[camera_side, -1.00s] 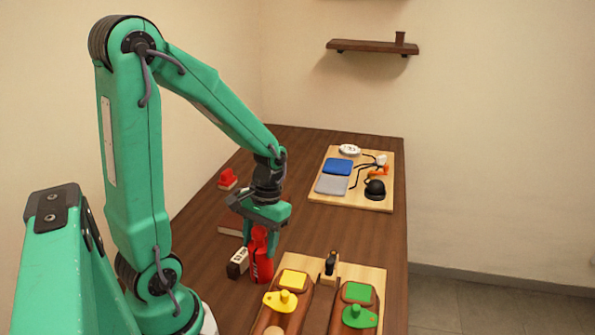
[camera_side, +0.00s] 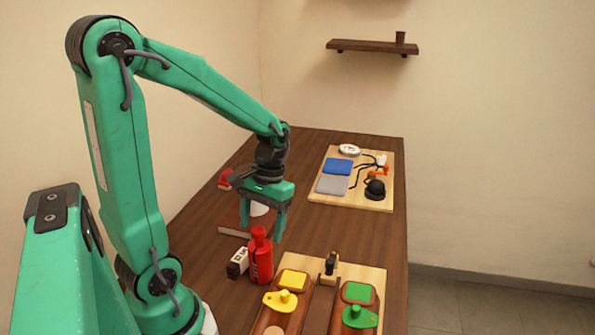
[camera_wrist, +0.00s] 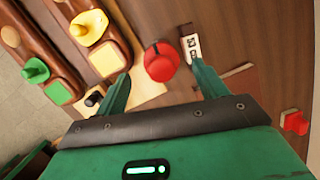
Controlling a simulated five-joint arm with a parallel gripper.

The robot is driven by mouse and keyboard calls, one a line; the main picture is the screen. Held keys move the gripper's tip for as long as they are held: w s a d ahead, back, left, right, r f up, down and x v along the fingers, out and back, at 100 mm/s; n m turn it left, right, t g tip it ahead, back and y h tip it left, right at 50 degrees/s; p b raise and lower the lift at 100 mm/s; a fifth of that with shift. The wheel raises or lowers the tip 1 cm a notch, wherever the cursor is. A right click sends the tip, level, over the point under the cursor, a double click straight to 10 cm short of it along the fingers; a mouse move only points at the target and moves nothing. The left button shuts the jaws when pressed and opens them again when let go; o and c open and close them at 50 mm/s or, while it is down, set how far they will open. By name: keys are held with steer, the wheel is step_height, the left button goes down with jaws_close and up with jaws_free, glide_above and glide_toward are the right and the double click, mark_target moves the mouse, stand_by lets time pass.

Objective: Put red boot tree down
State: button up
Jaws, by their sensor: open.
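The red boot tree (camera_side: 261,260) stands upright on the bare brown table, left of the near wooden board. Its round red top shows in the wrist view (camera_wrist: 160,62). My gripper (camera_side: 262,230) is open and empty, raised above and slightly behind the boot tree. In the wrist view its two fingers (camera_wrist: 160,74) are spread wide, with the boot tree seen between them and apart from both.
A white-and-black block (camera_side: 238,262) is close to the boot tree's left. The near board (camera_side: 335,268) holds yellow and green pieces. A far board (camera_side: 325,199) carries blue and grey pads. A red piece (camera_side: 226,178) lies at the back left. Mid-table right is clear.

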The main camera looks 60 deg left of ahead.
mark_target(270, 243)
steer(key=v, duration=0.7)
steer(key=shift+r, duration=0.35)
steer(key=s+d+r+m+t, duration=0.3)
steer(key=d+r+m+t, duration=0.1)
steer(key=d+t, duration=0.4)
steer(key=shift+d+m+y, duration=0.4)
steer(key=shift+d+m, duration=0.05)
steer(key=shift+m, duration=0.45)
steer(key=shift+o, duration=0.4)
steer(key=shift+o, duration=0.2)
